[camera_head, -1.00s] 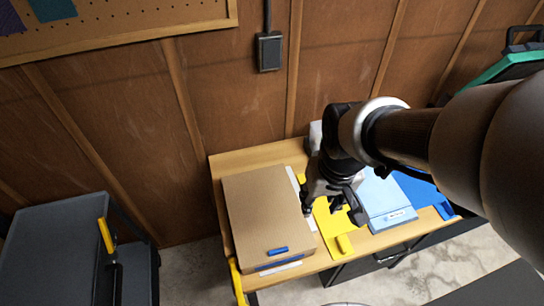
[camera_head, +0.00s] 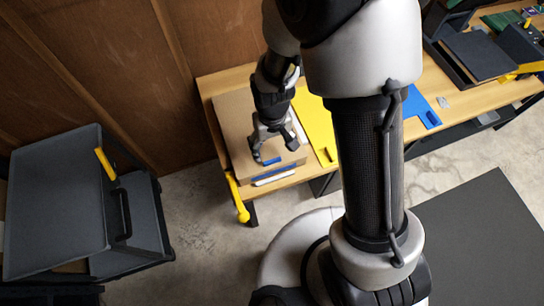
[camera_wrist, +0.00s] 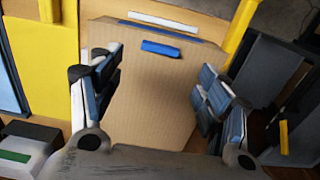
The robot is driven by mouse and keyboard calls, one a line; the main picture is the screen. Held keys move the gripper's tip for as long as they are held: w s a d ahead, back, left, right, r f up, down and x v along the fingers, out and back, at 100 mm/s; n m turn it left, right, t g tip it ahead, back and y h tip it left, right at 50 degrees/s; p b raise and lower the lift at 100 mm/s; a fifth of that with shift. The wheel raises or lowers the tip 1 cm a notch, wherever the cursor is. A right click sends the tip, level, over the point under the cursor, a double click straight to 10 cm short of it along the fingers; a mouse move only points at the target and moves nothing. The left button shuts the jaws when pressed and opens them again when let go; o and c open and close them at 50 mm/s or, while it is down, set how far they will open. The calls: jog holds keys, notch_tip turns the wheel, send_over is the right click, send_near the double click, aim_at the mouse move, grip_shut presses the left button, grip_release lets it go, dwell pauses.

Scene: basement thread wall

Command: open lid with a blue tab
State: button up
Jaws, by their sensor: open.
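The brown cardboard lid (camera_head: 236,115) lies flat and closed on the table, with a blue tab (camera_head: 272,161) near its front edge. In the wrist view the lid (camera_wrist: 150,110) fills the middle, and the blue tab (camera_wrist: 160,48) is at its far end. My gripper (camera_head: 273,150) is over the front part of the lid, just behind the tab. In the wrist view my gripper (camera_wrist: 155,88) is open, with one finger on each side and nothing between them. The tab lies beyond the fingertips. I cannot tell whether the fingers touch the lid.
A yellow panel (camera_head: 317,125) and a blue panel (camera_head: 418,103) lie to the right on the wooden table (camera_head: 215,84). A yellow handle (camera_head: 236,196) sticks out at the table's front left corner. A dark grey cabinet (camera_head: 55,200) stands at left, with free floor between.

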aim_at(272, 160)
notch_tip(272, 160, down, 9)
jog(key=shift+r+b, duration=0.15)
jog(key=shift+b, duration=0.7)
jog(key=shift+c, duration=0.5)
